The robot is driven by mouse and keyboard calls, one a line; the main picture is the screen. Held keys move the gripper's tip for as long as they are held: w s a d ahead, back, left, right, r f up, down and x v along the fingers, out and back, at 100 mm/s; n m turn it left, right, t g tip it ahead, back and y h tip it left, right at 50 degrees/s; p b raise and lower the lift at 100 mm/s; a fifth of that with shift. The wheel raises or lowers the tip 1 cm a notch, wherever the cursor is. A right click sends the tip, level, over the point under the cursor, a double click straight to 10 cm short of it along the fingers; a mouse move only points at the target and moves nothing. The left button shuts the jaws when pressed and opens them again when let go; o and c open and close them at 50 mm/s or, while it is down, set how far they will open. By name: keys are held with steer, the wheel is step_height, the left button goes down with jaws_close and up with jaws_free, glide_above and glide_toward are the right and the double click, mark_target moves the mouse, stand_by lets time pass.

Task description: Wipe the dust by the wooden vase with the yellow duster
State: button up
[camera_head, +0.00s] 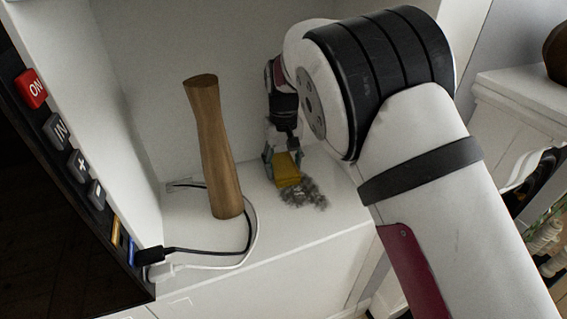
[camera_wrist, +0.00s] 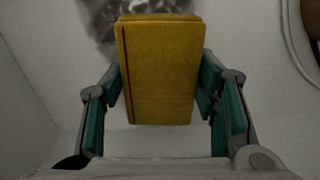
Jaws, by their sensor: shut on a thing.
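The wooden vase (camera_head: 214,150) is tall, brown and narrow-waisted. It stands upright on the white shelf, left of my gripper. My gripper (camera_head: 281,163) points down and is shut on the yellow duster (camera_head: 288,170), a block held between the fingers. In the wrist view the duster (camera_wrist: 160,72) fills the space between my gripper's green-padded fingers (camera_wrist: 163,95). The grey dust patch (camera_head: 304,193) lies on the shelf just in front of and right of the duster. In the wrist view the dust (camera_wrist: 112,22) shows beyond the duster, partly hidden by it.
A black cable (camera_head: 212,252) and a white cable loop around the vase's foot. A dark device with keys, one a red ON key (camera_head: 31,89), stands at the left. White walls enclose the shelf (camera_head: 300,233) at left and back. Its front right is clear.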

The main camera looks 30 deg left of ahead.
mark_target(303, 207)
steer(key=shift+f, duration=0.2)
steer(key=shift+s+d+r+p, duration=0.15)
steer(key=shift+s+d+p, duration=0.55)
steer(key=shift+p, duration=0.15)
steer(key=shift+s+d+p, duration=1.25)
steer(key=shift+d+p, duration=0.15)
steer(key=shift+d, duration=0.1)
steer(key=shift+s+d+f+p, duration=0.3)
steer(key=shift+s+d+p, duration=0.35)
steer(key=shift+d, duration=0.15)
steer(key=shift+s+d+p, duration=1.2)
steer(key=shift+s+d, duration=0.1)
steer(key=shift+d, duration=0.25)
